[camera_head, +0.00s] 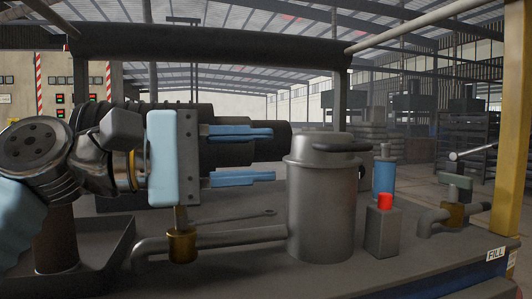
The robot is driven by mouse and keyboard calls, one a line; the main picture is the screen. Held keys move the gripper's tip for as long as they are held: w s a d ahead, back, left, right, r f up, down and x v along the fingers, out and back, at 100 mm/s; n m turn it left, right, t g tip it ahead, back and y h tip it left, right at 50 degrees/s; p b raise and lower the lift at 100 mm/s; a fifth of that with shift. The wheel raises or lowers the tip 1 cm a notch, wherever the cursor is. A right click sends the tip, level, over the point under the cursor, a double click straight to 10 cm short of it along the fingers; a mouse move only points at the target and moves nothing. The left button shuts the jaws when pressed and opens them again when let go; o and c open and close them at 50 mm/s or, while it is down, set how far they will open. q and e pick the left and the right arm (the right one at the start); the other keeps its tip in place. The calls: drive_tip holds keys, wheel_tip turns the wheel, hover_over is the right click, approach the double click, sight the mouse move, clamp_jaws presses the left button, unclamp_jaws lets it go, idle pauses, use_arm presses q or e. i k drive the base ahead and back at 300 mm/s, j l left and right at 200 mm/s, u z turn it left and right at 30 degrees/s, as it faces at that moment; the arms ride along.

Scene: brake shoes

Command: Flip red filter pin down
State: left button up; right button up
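The red filter pin (385,202) sits on top of a small grey box (382,231) right of a large grey canister (321,200). My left gripper (273,155) comes in from the left, with two light-blue fingers pointing right. The fingers are spread apart, one above the other, with nothing between them. My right gripper does not show.
The canister with its black lid handle (341,147) stands between the gripper and the red pin. A pipe (225,238) with a brass fitting (182,246) runs to the canister. A blue cylinder (384,179) and a valve (455,187) stand to the right. A dark bar crosses above.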

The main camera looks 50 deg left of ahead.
sight(385, 202)
drive_tip(key=k+l, duration=0.2)
drive_tip(key=l, duration=0.2)
drive_tip(key=k+l, duration=0.2)
drive_tip(key=l, duration=0.2)
drive_tip(key=k+l, duration=0.2)
drive_tip(key=l, duration=0.2)
